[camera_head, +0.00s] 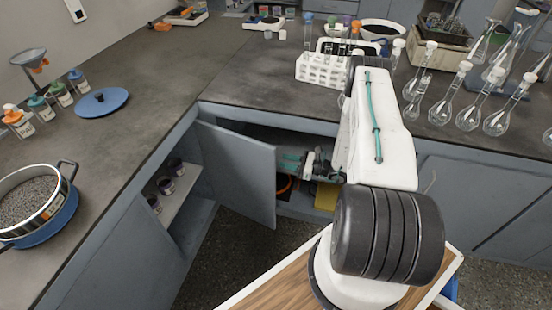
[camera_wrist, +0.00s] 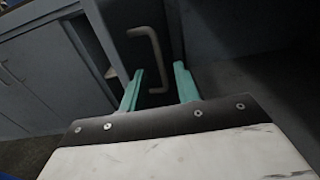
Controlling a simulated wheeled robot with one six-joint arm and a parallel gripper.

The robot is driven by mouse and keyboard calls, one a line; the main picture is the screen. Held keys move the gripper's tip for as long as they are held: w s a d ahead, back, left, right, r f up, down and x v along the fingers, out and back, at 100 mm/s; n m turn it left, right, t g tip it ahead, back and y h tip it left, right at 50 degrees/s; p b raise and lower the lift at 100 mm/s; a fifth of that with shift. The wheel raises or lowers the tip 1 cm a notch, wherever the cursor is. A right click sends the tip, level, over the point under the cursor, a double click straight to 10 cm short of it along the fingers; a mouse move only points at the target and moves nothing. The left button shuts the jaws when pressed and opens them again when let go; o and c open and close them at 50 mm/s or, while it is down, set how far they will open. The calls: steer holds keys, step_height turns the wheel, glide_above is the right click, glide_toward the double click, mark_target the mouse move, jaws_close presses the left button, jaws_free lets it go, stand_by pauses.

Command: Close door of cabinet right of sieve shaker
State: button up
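The grey cabinet door (camera_head: 240,172) stands swung open near the inner corner of the counter. In the wrist view its curved grey handle (camera_wrist: 158,55) shows on the door face, just ahead of and between my fingers. My gripper (camera_head: 288,160) has teal fingers and is at the right side of the door, low under the counter edge. In the wrist view my gripper (camera_wrist: 159,69) is open, with the fingers apart. Contact with the handle cannot be told. A round metal sieve with a blue base (camera_head: 38,205), seemingly the sieve shaker, sits on the left counter.
The open cabinet on the left has a shelf (camera_head: 180,197) with several dark jars. A yellow item (camera_head: 326,196) sits low behind my gripper. Several glass flasks (camera_head: 468,112) and a white tube rack (camera_head: 322,70) stand on the counter above. Dark floor shows below the door.

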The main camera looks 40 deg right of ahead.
steer(key=x, duration=0.4)
steer(key=shift+w+a, duration=0.3)
jaws_close()
steer(key=shift+s, duration=0.1)
